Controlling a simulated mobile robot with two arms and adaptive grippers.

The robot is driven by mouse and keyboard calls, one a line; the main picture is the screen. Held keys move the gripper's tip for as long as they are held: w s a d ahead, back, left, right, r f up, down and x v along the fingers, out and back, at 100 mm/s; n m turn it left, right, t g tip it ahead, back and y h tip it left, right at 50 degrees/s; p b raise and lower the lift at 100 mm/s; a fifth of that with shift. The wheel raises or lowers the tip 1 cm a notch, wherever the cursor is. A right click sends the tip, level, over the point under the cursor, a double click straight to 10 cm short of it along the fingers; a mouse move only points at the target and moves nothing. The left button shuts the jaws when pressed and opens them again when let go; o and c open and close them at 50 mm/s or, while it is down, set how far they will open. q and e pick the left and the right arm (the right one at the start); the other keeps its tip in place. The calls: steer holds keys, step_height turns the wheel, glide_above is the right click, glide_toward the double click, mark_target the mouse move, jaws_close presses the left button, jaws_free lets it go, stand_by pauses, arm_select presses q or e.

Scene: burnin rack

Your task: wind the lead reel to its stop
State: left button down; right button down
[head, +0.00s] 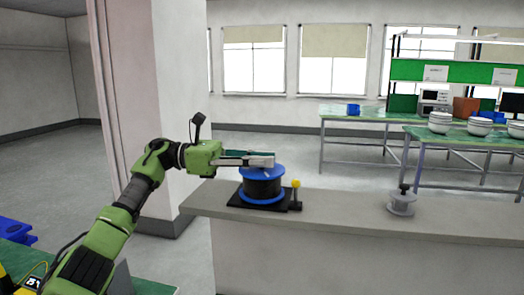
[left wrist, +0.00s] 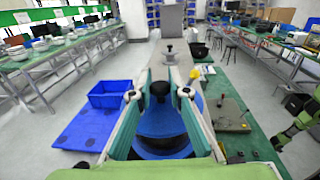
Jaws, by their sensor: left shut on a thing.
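The lead reel (head: 263,187) has blue flanges and a dark winding, and stands upright on a black base plate (head: 240,203) on the grey counter. A yellow-topped post (head: 296,184) stands at the plate's right side. My left gripper (head: 268,160) reaches in from the left, level, just over the reel's top. In the left wrist view its two fingers (left wrist: 161,88) lie either side of a dark knob (left wrist: 160,90) above the blue flange (left wrist: 160,118), and it is shut on the reel's handle. The exact finger contact is hard to see. My right gripper is out of view.
A pale spool with a black knob (head: 402,204) stands farther right on the counter (head: 340,205), with bare counter between. A white pillar (head: 178,95) rises behind my left arm. Green benches with bowls (head: 440,122) stand beyond. A blue bin (left wrist: 110,94) shows in the wrist view.

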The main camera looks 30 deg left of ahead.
arm_select(q)
steer(key=shift+g, duration=0.3)
steer(key=c, duration=2)
jaws_free()
steer(key=shift+m, duration=0.3)
steer(key=shift+o, duration=0.2)
steer(key=v, duration=1.2)
steer(key=shift+w, duration=0.1)
steer(key=shift+f, duration=0.1)
